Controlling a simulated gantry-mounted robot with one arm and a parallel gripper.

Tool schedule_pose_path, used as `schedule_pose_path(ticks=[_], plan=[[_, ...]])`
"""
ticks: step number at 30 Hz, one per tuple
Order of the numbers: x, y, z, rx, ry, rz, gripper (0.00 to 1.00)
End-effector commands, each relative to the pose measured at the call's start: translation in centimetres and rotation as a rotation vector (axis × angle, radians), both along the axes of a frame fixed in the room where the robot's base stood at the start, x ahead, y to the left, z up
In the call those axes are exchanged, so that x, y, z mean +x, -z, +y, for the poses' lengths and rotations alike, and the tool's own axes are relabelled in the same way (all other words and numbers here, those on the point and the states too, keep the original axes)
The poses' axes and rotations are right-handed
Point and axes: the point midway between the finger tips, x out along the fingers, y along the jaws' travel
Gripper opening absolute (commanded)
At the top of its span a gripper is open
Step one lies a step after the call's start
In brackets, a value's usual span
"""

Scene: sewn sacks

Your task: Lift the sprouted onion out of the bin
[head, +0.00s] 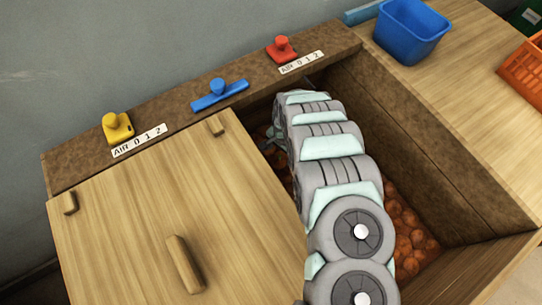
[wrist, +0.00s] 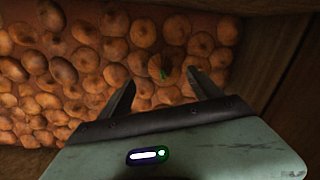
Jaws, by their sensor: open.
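In the head view my arm reaches down into the bin (head: 440,160) and hides much of the onions. The sprouted onion is not visible there.
A wooden lid (head: 125,225) covers the left part of the bin. Brown walls bound the opening, and in the wrist view one wall (wrist: 268,60) stands close at right. A blue tub (head: 410,35) and an orange crate (head: 525,75) stand on the right-hand worktop.

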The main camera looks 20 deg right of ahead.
Motion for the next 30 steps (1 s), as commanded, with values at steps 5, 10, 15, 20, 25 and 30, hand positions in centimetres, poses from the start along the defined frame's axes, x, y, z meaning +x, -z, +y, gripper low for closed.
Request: schedule_pose_path(ticks=[5,10,15,20,25,30], plan=[[0.2,3.1,0.2,0.002,0.000,-0.002,0.74],[0.3,4.1,0.2,0.001,0.001,0.000,0.74],[0.5,5.0,0.1,0.001,0.000,-0.003,0.74],[0.9,6.8,-0.1,0.001,0.001,-0.002,0.74],[1.2,9.0,0.0,0.002,0.001,-0.001,0.74],[1.3,9.1,-0.1,-0.001,0.001,-0.003,0.74]])
